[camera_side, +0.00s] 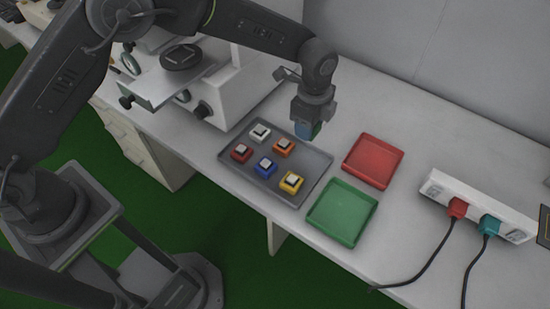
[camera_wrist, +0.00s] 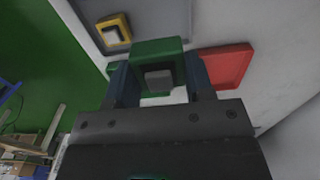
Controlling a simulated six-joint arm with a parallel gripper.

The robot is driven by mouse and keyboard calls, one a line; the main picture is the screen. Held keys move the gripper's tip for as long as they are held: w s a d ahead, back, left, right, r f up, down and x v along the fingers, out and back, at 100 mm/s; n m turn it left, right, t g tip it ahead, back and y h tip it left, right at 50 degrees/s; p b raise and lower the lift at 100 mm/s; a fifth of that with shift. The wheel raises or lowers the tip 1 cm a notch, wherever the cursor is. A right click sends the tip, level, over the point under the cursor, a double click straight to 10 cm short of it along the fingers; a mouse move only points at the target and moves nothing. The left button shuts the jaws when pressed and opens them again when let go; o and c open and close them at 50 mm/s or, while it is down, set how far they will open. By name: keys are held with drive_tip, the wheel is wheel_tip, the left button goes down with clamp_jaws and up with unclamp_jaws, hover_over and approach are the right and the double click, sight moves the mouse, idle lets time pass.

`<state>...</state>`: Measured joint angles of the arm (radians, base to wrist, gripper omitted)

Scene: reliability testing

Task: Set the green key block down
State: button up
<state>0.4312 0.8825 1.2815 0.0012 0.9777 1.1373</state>
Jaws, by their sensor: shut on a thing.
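My gripper (camera_side: 308,131) is shut on the green key block and holds it above the bench, near the back right edge of the grey tray. In the wrist view the green key block (camera_wrist: 157,47) sits between the two fingers of my gripper (camera_wrist: 160,75), with a grey part showing in its middle. In the side view only a sliver of the green key block (camera_side: 317,128) shows, the rest hidden by the fingers. A green tray (camera_side: 342,212) lies empty in front of a red tray (camera_side: 373,161).
The grey tray (camera_side: 312,187) holds white (camera_side: 260,133), orange (camera_side: 284,147), red (camera_side: 241,153), blue (camera_side: 265,167) and yellow (camera_side: 291,182) key blocks. A power strip (camera_side: 478,206) with plugs and cables lies at right. A microscope-like device stands at left.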

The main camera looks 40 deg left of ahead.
hover_over(309, 164)
wheel_tip(309, 164, down, 8)
drive_tip(key=shift+r, duration=0.2)
drive_tip(key=shift+f, duration=2.05)
drive_tip(key=shift+f, duration=0.15)
drive_tip(key=o, duration=0.7)
drive_tip(key=shift+c, duration=0.2)
wheel_tip(309, 164, up, 12)
drive_tip(key=shift+r, duration=0.2)
